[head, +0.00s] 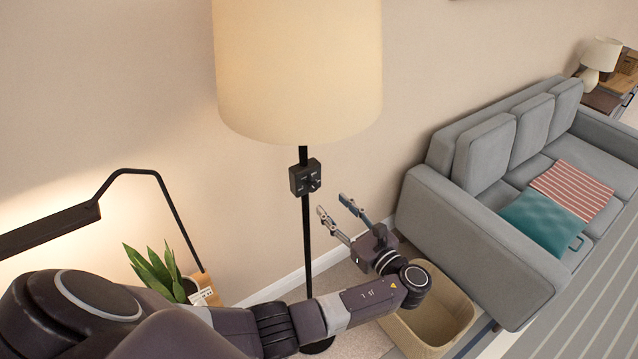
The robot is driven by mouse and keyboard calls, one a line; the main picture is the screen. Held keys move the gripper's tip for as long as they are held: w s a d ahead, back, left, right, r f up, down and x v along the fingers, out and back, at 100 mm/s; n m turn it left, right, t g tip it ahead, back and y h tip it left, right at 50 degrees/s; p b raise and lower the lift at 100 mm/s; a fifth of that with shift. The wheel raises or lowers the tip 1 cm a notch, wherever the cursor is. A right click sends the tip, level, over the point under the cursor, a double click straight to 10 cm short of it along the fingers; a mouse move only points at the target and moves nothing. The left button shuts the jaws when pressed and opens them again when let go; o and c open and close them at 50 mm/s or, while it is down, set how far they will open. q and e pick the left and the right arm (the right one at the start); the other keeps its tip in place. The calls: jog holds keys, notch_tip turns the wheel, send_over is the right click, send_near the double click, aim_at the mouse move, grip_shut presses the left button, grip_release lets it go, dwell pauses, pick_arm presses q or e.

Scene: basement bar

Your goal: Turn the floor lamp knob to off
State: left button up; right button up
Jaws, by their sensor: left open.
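The floor lamp (298,75) stands near the wall, with a cream shade above a thin black pole. A small black box with the knob (314,183) sits on the pole just below the shade. Its markings are too small to read. My left gripper (330,204) is open and empty, to the right of the pole and a little below the knob in the picture. Its fingers point up and left, apart from the knob. My left forearm crosses in front of the lower pole and hides part of it. My right gripper is out of view.
A beige bin (440,312) stands beneath my left wrist. A grey sofa (480,225) with cushions is at right. A black desk lamp (150,172) and a potted plant (160,270) are at left. The wall behind the lamp is bare.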

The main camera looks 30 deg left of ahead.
aim_at(315, 188)
pick_arm(q)
jog(key=p+x, duration=0.1)
jog(key=x, duration=0.5)
jog(key=shift+w+a+p, duration=0.1)
jog(key=shift+a+p, duration=0.15)
jog(key=shift+p, duration=0.15)
jog(key=shift+w+a, duration=0.2)
jog(key=shift+a, duration=0.25)
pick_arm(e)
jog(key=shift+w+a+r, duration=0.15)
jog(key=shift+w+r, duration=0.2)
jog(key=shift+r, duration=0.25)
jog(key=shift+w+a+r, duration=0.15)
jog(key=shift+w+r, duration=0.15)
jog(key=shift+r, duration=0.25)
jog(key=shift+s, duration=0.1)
pick_arm(q)
jog(key=shift+c, duration=1)
grip_shut()
jog(key=shift+f, duration=0.1)
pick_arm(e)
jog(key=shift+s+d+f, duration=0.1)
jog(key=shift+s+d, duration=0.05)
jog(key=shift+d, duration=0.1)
